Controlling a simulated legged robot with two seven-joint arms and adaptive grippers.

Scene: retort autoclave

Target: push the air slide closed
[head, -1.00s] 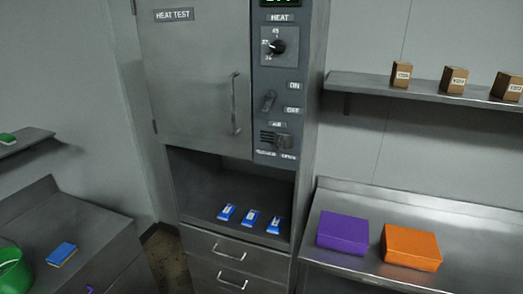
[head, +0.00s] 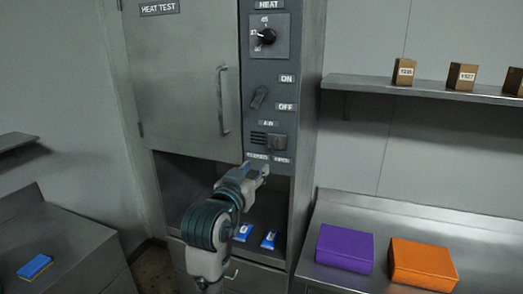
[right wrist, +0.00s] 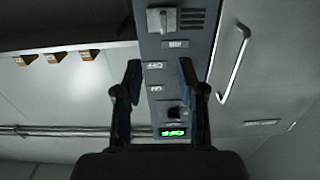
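The air slide (head: 277,142) is a small grey knob low on the control panel (head: 268,105), under the AIR label. It sits at the right, above the OPEN label, with the vent slots (head: 258,138) uncovered to its left. In the right wrist view, which is upside down, the slide (right wrist: 160,20) is at the top beside the slots. My right gripper (head: 262,169) is just below the slide in the head view, apart from it as far as I can see. The right wrist view shows its two fingers (right wrist: 160,76) spread with nothing between them. My left gripper is not in view.
The heat dial (head: 267,37) and a switch (head: 259,97) are above the slide. The cabinet door (head: 180,75) with its handle is to the left. Blue packets (head: 268,239) lie in the open bay below. Purple (head: 345,248) and orange (head: 423,264) boxes stand on the right counter.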

